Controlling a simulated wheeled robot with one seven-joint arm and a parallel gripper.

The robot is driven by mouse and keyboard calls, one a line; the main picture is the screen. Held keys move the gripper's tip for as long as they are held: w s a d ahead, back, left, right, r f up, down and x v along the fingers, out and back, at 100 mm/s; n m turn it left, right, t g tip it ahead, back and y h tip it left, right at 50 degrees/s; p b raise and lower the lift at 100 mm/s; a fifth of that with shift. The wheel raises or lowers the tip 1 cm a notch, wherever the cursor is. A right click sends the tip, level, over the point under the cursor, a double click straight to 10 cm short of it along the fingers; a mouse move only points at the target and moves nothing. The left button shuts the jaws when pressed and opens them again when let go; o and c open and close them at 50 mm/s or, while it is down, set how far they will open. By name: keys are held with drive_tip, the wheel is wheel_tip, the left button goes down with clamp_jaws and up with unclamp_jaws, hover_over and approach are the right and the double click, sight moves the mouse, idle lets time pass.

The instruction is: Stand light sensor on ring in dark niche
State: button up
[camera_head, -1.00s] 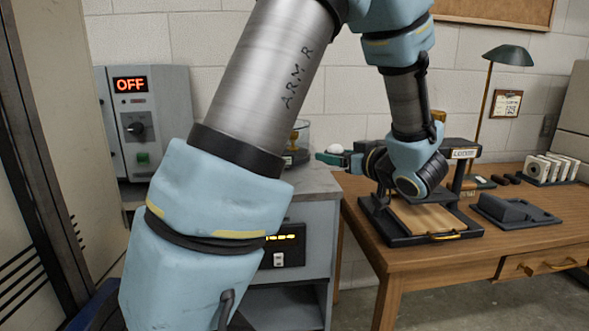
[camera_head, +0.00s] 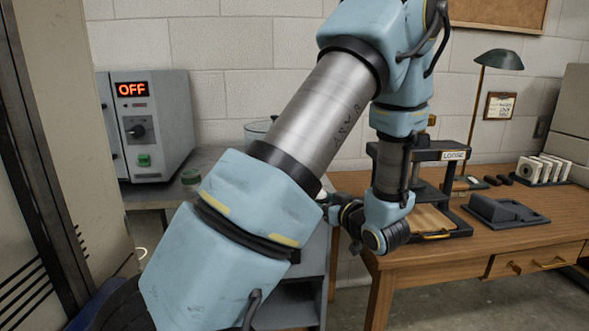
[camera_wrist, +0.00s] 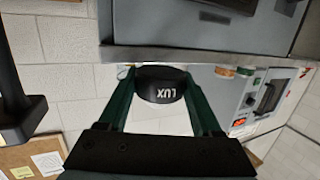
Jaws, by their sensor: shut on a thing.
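The light sensor (camera_wrist: 165,87) is a dark round puck marked LUX, upside down in the wrist view. My gripper (camera_wrist: 157,76) has its two green fingers shut on the sensor's sides. In the head view a sliver of white (camera_head: 322,194) shows by my wrist, perhaps the sensor's top; my arm hides the fingers. A grey cabinet (camera_head: 312,245) stands behind my forearm, with a shadowed open compartment (camera_head: 290,293) low in it, partly covered by my arm. I cannot make out a ring in either view.
A grey oven unit (camera_head: 165,110) showing OFF stands on the grey top at left. A wooden desk (camera_head: 420,268) at right carries a press marked LODGE (camera_head: 454,155), a dark tray (camera_head: 505,212) and a lamp (camera_head: 503,57). A tall cabinet edge is at far left.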

drive_tip(key=s+a+f+m+t+h+p, duration=0.1)
drive_tip(key=s+a+f+m+h, duration=0.1)
drive_tip(key=a+f, duration=0.6)
drive_tip(key=s+a+f+m+h+p, duration=0.2)
drive_tip(key=s+a+f+m+h, duration=0.1)
drive_tip(key=a+f, duration=0.5)
wheel_tip(320, 180, down, 3)
drive_tip(key=s+h, duration=0.1)
drive_tip(key=h, duration=0.1)
drive_tip(key=shift+a+m+t+h+p, duration=0.2)
drive_tip(key=shift+m+t+h+p, duration=0.1)
drive_tip(key=shift+t, duration=0.1)
drive_tip(key=shift+d, duration=0.15)
